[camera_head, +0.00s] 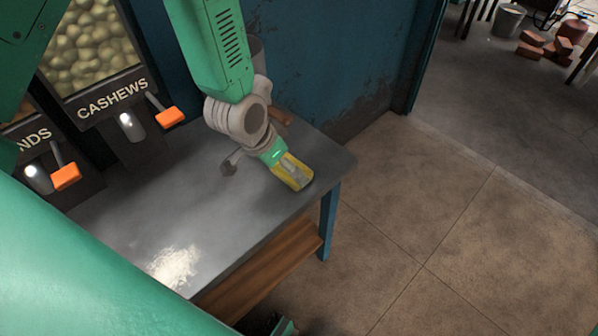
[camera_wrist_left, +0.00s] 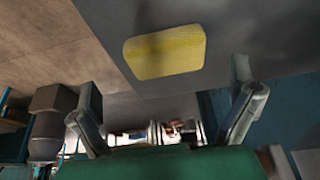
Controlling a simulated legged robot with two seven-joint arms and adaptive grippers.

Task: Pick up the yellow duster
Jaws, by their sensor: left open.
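The yellow duster (camera_head: 299,183) lies flat near the right corner of the grey tabletop in the head view. In the left wrist view the yellow duster (camera_wrist_left: 166,52) is a whole rounded rectangle on the grey surface, with a shadow across it. My left gripper (camera_head: 290,170) is over the duster in the head view and covers part of it. In the wrist view the fingers of my left gripper (camera_wrist_left: 166,76) are spread wide and empty, apart from the duster. A small green and dark part at the bottom edge of the head view may be my right gripper (camera_head: 284,326).
Dispensers with orange handles (camera_head: 170,117) stand at the left, one marked CASHEWS. A blue wall (camera_head: 325,60) stands behind the table. The tiled floor at the right is clear.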

